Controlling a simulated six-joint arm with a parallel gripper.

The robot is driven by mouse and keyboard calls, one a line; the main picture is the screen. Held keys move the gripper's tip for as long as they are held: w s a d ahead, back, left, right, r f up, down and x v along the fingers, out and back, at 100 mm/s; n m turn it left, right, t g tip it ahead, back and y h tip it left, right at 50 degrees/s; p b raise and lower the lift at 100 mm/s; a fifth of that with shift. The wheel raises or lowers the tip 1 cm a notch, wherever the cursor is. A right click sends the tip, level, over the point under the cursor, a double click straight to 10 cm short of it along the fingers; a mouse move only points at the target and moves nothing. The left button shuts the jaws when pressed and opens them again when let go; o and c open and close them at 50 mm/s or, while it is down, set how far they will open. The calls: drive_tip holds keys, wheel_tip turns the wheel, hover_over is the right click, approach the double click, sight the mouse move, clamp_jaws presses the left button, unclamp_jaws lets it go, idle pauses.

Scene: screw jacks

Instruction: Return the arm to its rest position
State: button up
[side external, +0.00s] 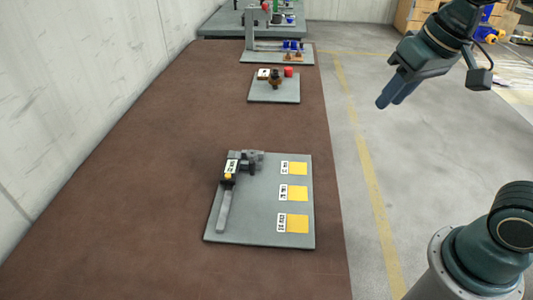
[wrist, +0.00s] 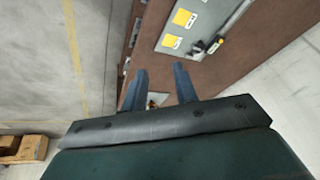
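My gripper (side external: 391,100) is raised at the upper right in the side external view, above the grey floor and to the right of the brown surface. Its two blue-grey fingers point down and left. In the wrist view my gripper (wrist: 160,72) has its fingers apart, with nothing held between them. A small orange and white patch shows low between the fingers, apparently far below them.
A grey board (side external: 265,234) with a dark jack-like device (side external: 240,168) and yellow squares lies on the brown surface (side external: 150,190). A smaller board (side external: 273,97) and further equipment stand behind it. Space around my gripper looks clear. Boxes (side external: 412,14) stand at the back right.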

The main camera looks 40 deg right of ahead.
drive_tip(key=s+d+f+n+t, duration=0.1)
drive_tip(key=s+f+n, duration=0.1)
drive_tip(key=s, duration=0.5)
drive_tip(key=shift+s+d, duration=0.25)
drive_tip(key=shift+s, duration=0.1)
